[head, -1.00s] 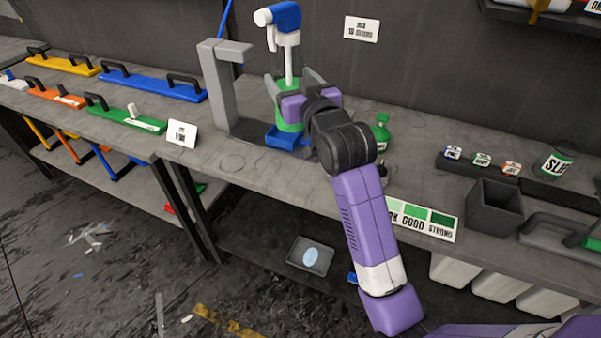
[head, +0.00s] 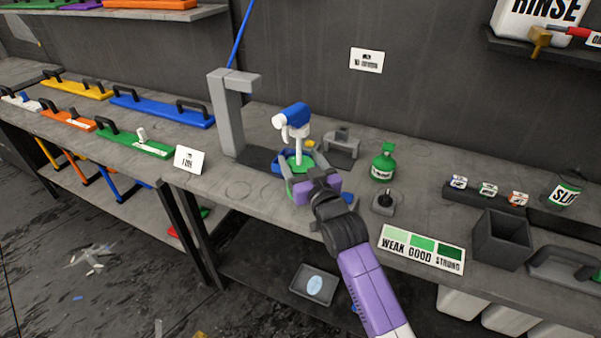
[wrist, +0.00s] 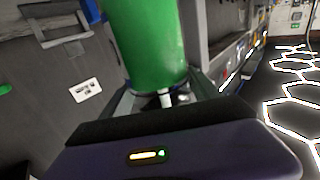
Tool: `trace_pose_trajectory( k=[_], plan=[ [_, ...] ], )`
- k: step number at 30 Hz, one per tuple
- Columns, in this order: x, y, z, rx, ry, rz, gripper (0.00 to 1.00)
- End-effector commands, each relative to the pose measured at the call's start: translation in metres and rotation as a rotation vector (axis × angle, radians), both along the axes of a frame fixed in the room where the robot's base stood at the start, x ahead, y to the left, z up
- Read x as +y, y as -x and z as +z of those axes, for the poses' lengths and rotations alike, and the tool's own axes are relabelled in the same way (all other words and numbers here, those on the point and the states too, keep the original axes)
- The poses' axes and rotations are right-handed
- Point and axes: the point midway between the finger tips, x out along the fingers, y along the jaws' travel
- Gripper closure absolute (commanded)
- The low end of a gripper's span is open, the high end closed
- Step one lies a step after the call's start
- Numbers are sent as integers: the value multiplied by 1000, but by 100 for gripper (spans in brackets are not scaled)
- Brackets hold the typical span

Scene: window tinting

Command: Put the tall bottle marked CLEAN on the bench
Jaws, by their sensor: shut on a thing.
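The tall green bottle (head: 302,161) has a white neck and a blue and white spray head (head: 292,119). My gripper (head: 300,184) is shut around its body from the front. In the wrist view the green body (wrist: 146,42) stands between the fingers (wrist: 162,98). No CLEAN lettering shows on it in either view. The arm and gripper hide its lower end, so I cannot tell whether it touches the bench (head: 262,209). A blue tray (head: 279,158) shows just behind and left of the bottle.
A grey post stand (head: 228,118) rises behind left. A short green bottle (head: 383,167) and a small grey base with a black knob (head: 384,200) are to the right. A WEAK GOOD STRONG card (head: 421,249) lies at the front edge. Bench left of the gripper is clear.

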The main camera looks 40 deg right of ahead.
Motion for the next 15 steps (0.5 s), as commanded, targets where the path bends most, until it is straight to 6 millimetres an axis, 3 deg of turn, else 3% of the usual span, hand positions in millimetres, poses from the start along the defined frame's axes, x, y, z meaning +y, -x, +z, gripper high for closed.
trace_pose_trajectory(
  k=[8, 15],
  plan=[
    [-1, 1, -37, 3, 0, -1, 76],
    [0, 0, -42, 0, 0, 0, 76]
  ],
)
